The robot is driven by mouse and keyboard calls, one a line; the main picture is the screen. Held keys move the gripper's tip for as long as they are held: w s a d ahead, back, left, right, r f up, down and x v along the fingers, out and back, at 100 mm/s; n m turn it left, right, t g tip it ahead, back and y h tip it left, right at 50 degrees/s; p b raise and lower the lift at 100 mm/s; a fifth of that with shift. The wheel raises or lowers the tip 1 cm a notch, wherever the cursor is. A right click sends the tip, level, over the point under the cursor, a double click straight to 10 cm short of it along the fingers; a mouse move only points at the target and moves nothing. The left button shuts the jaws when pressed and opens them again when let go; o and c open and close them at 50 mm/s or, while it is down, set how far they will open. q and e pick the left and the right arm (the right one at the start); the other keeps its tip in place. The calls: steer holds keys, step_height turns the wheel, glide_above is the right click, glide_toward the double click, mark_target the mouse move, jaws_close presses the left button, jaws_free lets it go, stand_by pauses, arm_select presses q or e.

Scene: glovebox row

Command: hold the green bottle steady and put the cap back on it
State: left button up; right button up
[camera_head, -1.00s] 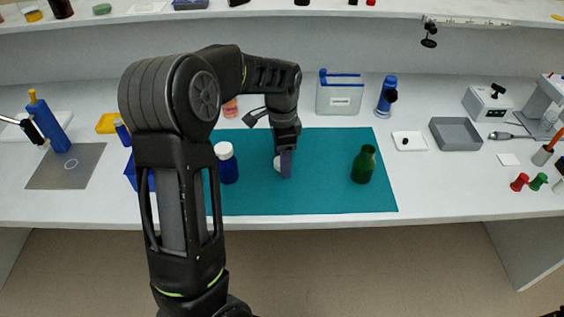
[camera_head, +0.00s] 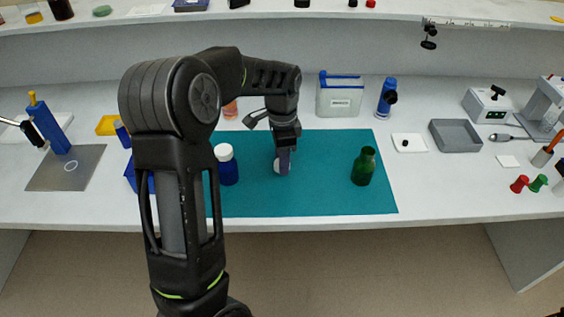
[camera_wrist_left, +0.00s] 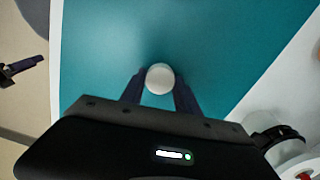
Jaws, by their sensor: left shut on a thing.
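The green bottle (camera_head: 363,167) stands upright on the right part of the teal mat (camera_head: 325,200), with no cap on its neck. My left gripper (camera_head: 283,163) points down over the middle of the mat, left of the bottle and apart from it. It is shut on a small white round cap (camera_head: 277,167), which also shows between the two fingers in the left wrist view (camera_wrist_left: 159,78). The fingers partly hide the cap in the head view. Whether the cap touches the mat I cannot tell. My right gripper is not in view.
A blue bottle with a white lid (camera_head: 226,164) stands on the mat's left, close to my left arm. A clear container (camera_head: 340,97) and a blue bottle (camera_head: 387,97) stand behind the mat. A grey tray (camera_head: 455,135) lies to the right. The mat between gripper and green bottle is clear.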

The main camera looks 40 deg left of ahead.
mark_target(364, 166)
arm_select(q)
steer(key=shift+r, duration=0.1)
step_height(364, 166, up, 10)
steer(key=shift+b, duration=0.3)
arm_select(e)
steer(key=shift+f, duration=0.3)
arm_select(q)
steer(key=w+d+f+n, duration=0.1)
steer(key=d+n, duration=0.4)
steer(key=d, duration=1.2)
steer(key=shift+w+d+f, duration=0.25)
steer(key=shift+d, duration=0.1)
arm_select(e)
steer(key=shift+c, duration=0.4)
